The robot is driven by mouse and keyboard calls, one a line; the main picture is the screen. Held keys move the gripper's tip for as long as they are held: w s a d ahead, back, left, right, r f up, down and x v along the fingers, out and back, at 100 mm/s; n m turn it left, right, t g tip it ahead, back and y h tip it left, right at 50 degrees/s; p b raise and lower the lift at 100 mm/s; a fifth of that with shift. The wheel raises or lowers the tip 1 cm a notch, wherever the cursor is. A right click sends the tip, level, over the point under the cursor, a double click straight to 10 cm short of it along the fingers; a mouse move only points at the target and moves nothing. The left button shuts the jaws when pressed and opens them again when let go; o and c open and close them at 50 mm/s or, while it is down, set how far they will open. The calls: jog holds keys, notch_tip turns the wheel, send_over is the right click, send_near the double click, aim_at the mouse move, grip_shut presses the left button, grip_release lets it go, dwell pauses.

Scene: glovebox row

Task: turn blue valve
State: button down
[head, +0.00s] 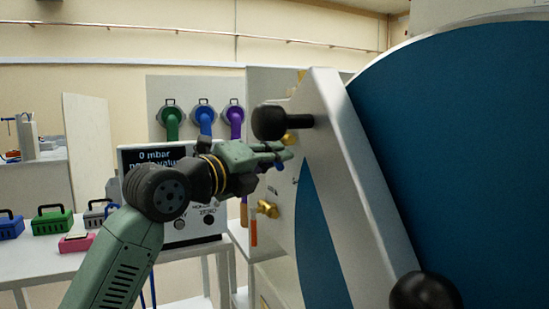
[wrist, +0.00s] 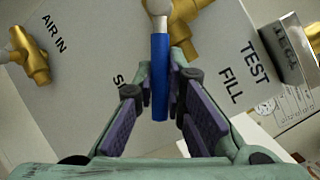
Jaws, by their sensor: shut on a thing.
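The blue valve (wrist: 160,75) has a long blue lever handle that hangs from a silver stem at the top of the wrist view. Brass fittings sit behind the stem. My gripper (wrist: 158,98) is shut on the lever, with one purple-padded finger on each side of it. In the head view my gripper (head: 280,152) reaches to the panel beside the large blue door, and only a small blue bit of the lever (head: 280,167) shows below the fingers.
The panel (wrist: 80,110) carries printed labels, including AIR IN and TEST FILL. Another brass valve (wrist: 30,55) is at its left. A thick grey door bar with a black knob (head: 270,122) stands close above my gripper. A pressure display (head: 150,160) is behind my arm.

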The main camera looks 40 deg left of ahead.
jog(key=shift+r, duration=0.1)
jog(key=c, duration=1.6)
grip_release()
jog(key=shift+c, duration=0.2)
